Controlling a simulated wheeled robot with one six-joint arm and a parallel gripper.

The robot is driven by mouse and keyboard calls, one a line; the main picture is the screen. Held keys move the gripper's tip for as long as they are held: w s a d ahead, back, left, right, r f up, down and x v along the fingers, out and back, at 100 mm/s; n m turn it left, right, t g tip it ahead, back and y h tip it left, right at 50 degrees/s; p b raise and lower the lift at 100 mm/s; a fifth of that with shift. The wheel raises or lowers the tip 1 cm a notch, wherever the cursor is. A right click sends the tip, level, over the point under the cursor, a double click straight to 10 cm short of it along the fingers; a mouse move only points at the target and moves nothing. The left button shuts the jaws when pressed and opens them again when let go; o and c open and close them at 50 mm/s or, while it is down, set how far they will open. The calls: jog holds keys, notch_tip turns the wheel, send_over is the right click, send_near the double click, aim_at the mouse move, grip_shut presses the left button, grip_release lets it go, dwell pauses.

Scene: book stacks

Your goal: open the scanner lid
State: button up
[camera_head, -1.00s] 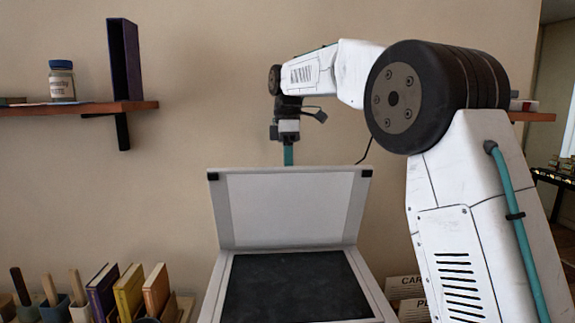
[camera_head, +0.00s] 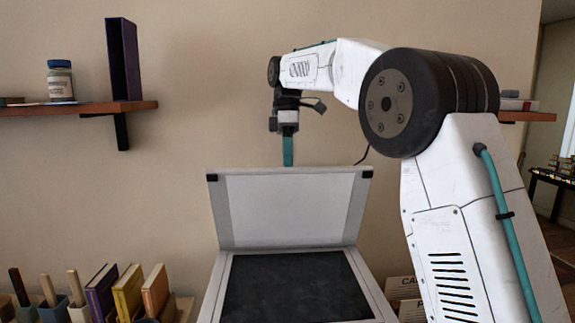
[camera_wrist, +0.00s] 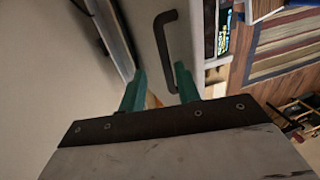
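The scanner (camera_head: 212,290) stands in the lower middle of the head view, with its dark glass bed (camera_head: 290,287) exposed. Its lid (camera_head: 290,208) is raised steeply, pale inner face toward the head camera. My gripper (camera_head: 288,150) is behind and above the lid's top edge, its lower end partly hidden there. In the wrist view my gripper's two teal fingers (camera_wrist: 160,85) are apart, with nothing held between them. A dark bar handle (camera_wrist: 168,38) on a pale panel lies just beyond the fingertips, apart from them.
A shelf (camera_head: 75,108) with a jar (camera_head: 60,80) and a dark purple upright binder (camera_head: 124,60) is at upper left. Several books (camera_head: 128,292) and tool holders stand left of the scanner. Signs (camera_head: 403,287) stand at its right. The wall is close behind.

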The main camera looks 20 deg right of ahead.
jog(key=v, duration=0.5)
jog(key=shift+w+r, duration=0.1)
jog(key=shift+r, duration=0.15)
jog(key=s+d+f+m+t, duration=0.15)
jog(key=s+m, duration=0.25)
jog(key=s, duration=0.7)
jog(key=s+d+f+m+t, duration=0.15)
jog(key=s+m, duration=0.25)
jog(key=s, duration=0.7)
jog(key=s+d+f+m, duration=0.1)
jog(key=s+f+m, duration=0.6)
jog(key=s+f, duration=1.1)
jog(key=shift+s+d+f+t+h, duration=0.15)
jog(key=shift+s+f+t+h, duration=0.2)
jog(key=shift+s, duration=0.75)
